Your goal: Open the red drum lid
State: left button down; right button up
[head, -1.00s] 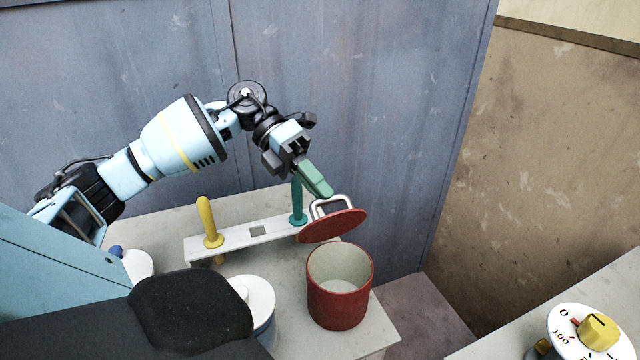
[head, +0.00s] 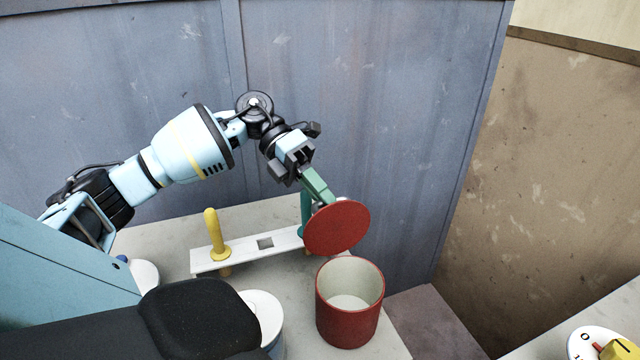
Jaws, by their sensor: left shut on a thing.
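The red drum (head: 346,322) stands upright on the pale table; its mouth is uncovered and its pale inside shows. The round red lid (head: 338,229) is above and behind the mouth, tilted steeply with its flat red face toward me. Its lower edge is close to the drum's back rim; I cannot tell if they touch. My left gripper (head: 321,191), with green fingers, is behind the lid's upper edge, shut on the lid's metal handle, which is mostly hidden behind the lid. My right gripper is out of view.
A white rack (head: 282,240) holding a yellow-handled tool (head: 212,235) and a teal-handled one (head: 305,212) stands left of the lid. A white round container (head: 264,309) is left of the drum. A blue-grey metal wall (head: 400,120) rises behind. A dial (head: 592,345) is at lower right.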

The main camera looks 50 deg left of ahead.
pick_arm(q)
jog(key=shift+s+d+f, duration=0.15)
jog(key=shift+s+f, duration=0.05)
jog(key=shift+f, duration=0.6)
jog(key=c, duration=1.7)
grip_release()
jog(key=shift+o, duration=1.2)
jog(key=shift+w+r, duration=0.1)
jog(key=shift+w, duration=0.1)
jog(key=shift+r, duration=0.1)
jog(key=v, duration=0.7)
jog(key=shift+a+r+b, duration=0.25)
jog(key=shift+a+b, duration=0.1)
